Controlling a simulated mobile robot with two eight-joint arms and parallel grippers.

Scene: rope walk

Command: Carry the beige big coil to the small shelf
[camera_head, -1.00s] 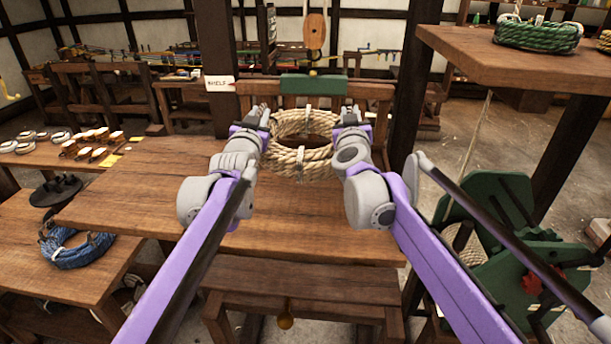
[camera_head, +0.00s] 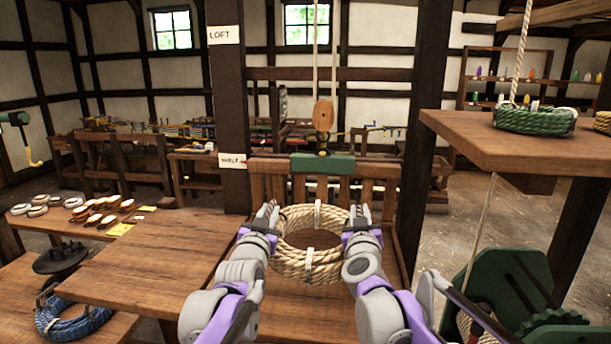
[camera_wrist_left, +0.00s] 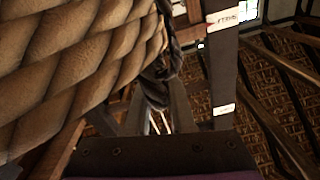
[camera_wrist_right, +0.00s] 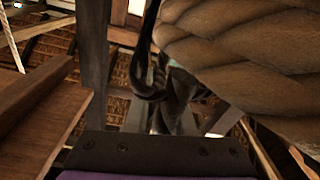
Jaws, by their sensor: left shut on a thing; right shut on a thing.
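The beige big coil (camera_head: 311,265) is a thick rope ring with pale ties, held between my two grippers in the head view. My left gripper (camera_head: 268,217) is shut on its left side and my right gripper (camera_head: 358,217) on its right side. The coil's strands fill the upper left of the left wrist view (camera_wrist_left: 80,70) and the upper right of the right wrist view (camera_wrist_right: 245,50). A post sign reading "SHELF" (camera_head: 232,161) is beside a wooden slatted rack (camera_head: 275,187) behind the coil. I cannot tell whether the coil touches anything below.
A wooden table (camera_head: 150,262) spreads at left, with a blue coil (camera_head: 72,322) on a lower surface. At right, a raised wooden platform (camera_head: 470,135) bears a green coil (camera_head: 535,119). A green machine (camera_head: 510,280) stands below it. A pulley block (camera_head: 323,115) hangs over the rack.

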